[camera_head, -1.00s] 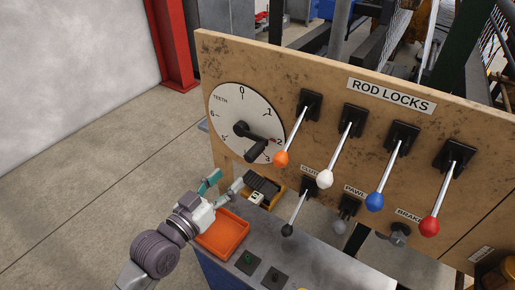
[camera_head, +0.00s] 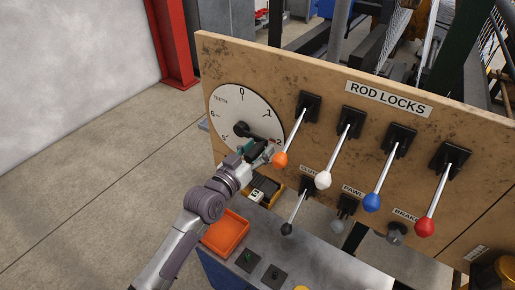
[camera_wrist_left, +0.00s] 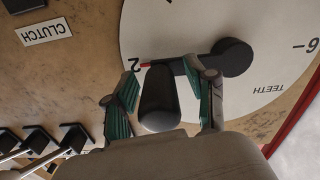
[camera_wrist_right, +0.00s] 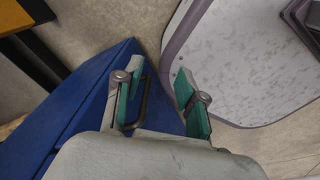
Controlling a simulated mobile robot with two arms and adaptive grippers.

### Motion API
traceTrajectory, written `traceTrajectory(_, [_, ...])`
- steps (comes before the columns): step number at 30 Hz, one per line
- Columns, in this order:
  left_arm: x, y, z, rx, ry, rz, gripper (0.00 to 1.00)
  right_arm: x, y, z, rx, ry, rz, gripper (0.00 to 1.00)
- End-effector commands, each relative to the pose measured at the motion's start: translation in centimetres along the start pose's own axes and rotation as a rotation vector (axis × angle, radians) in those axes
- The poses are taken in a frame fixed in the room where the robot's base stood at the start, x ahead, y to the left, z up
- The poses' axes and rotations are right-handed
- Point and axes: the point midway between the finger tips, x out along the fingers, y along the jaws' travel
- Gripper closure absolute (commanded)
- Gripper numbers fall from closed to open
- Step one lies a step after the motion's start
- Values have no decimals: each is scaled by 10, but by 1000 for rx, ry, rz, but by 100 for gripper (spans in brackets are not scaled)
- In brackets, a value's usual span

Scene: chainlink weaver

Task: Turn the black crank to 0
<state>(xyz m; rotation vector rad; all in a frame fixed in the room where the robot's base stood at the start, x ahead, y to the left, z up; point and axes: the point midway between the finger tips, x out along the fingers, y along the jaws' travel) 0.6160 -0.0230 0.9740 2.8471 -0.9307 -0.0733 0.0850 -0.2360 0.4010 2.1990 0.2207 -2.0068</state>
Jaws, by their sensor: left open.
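The black crank (camera_head: 241,129) is mounted on the white TEETH dial (camera_head: 218,103). In the left wrist view its round hub (camera_wrist_left: 232,57) and black handle (camera_wrist_left: 160,100) show, with a red pointer mark (camera_wrist_left: 146,66) close to the number 2. The 0 is at the top of the dial in the head view. My left gripper (camera_head: 260,150) is open at the crank handle. In the left wrist view its green-padded fingers (camera_wrist_left: 163,88) stand on either side of the handle, with visible gaps. My right gripper (camera_wrist_right: 158,75) is open and empty in its wrist view.
The orange-knobbed lever (camera_head: 281,159) is close to the right of my left gripper. White, blue and red rod-lock levers stand farther right. An orange tray (camera_head: 226,240) sits on the grey bench below. A blue surface (camera_wrist_right: 90,95) lies beneath my right gripper.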

Motion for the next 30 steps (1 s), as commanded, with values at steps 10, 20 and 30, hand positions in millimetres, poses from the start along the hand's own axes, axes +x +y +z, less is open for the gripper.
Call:
traceTrajectory(10, [0, 0, 0, 0, 1, 0, 72, 0, 0, 0, 0, 0, 0, 60])
traceTrajectory(20, [0, 0, 0, 0, 1, 0, 100, 0, 0, 0, 0, 0, 0, 60])
traceTrajectory(30, [7, -4, -5, -38, 3, 0, 100, 3, 0, -1, 0, 2, 0, 60])
